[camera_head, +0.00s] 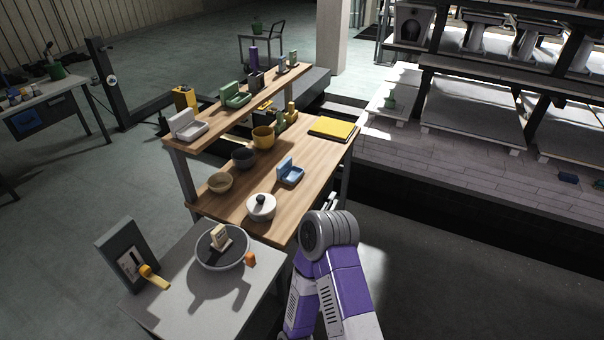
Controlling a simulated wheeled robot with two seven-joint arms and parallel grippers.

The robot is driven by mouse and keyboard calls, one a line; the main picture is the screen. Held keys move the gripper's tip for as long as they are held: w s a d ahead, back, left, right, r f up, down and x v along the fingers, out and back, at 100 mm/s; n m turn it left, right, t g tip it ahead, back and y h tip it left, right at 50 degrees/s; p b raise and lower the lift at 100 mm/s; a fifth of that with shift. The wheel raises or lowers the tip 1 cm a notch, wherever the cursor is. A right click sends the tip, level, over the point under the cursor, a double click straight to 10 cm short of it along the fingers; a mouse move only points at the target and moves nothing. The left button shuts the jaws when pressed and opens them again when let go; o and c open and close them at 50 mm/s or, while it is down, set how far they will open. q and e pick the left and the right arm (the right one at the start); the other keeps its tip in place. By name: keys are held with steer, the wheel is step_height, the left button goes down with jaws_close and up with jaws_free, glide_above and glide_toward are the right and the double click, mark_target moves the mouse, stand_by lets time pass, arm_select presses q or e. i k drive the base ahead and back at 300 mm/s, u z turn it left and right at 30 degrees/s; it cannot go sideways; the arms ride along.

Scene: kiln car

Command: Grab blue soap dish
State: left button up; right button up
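The blue soap dish (291,178) sits on the wooden lower shelf of the workbench, near its front edge. It has a flat tray and a raised back part at its left. Nothing is holding it. One purple and grey arm of mine rises from the bottom, right of centre, with a ribbed grey joint at its top. This joint is nearer the camera and lower in the picture than the dish. Neither of my grippers can be made out.
The raised upper shelf (257,98) carries green and white dishes. A yellow slab (332,129) lies behind. A side table (178,307) holds a turntable.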

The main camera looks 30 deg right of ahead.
mark_target(288, 174)
steer(key=z, duration=2.1)
steer(key=i, duration=3.4)
steer(key=u, duration=2.8)
